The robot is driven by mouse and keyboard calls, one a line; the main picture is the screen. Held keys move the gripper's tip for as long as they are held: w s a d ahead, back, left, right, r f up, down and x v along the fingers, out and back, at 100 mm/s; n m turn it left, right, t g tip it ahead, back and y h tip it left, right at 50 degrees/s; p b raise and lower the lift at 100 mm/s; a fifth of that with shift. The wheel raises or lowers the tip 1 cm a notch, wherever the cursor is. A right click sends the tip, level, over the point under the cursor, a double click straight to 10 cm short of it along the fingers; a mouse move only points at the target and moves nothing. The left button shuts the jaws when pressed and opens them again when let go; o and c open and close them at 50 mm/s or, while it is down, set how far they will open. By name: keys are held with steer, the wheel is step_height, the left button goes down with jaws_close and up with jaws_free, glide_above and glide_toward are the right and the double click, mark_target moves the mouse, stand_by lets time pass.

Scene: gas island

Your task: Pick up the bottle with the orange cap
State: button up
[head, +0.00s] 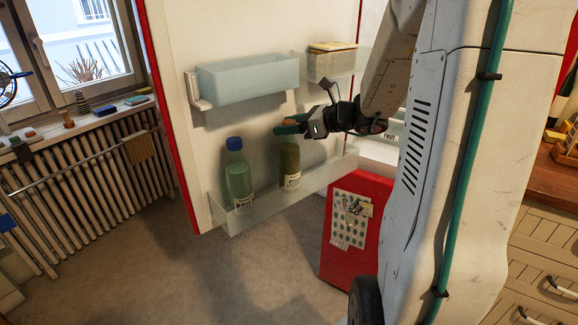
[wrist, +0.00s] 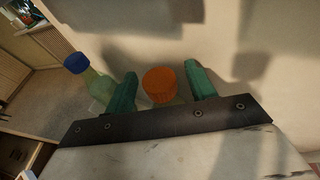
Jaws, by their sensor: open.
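The bottle with the orange cap (head: 289,163) stands upright in the lower door shelf, to the right of a blue-capped bottle. Its body is olive green with a pale label, and its top is partly hidden by my gripper (head: 289,126) in the head view. In the wrist view the round orange cap (wrist: 160,86) lies between the two green fingers of my gripper (wrist: 161,73), with a gap on each side. My gripper is open and empty, at the height of the bottle's top. I cannot tell if a finger touches the bottle.
The blue-capped bottle (head: 239,175) stands close by on the left in the clear lower shelf (head: 235,221). A pale upper bin (head: 248,79) and a small container (head: 332,64) are mounted higher on the door. The red lower door (head: 350,240) stands to the right. The floor at left is clear.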

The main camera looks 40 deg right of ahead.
jaws_close()
stand_by(1.4)
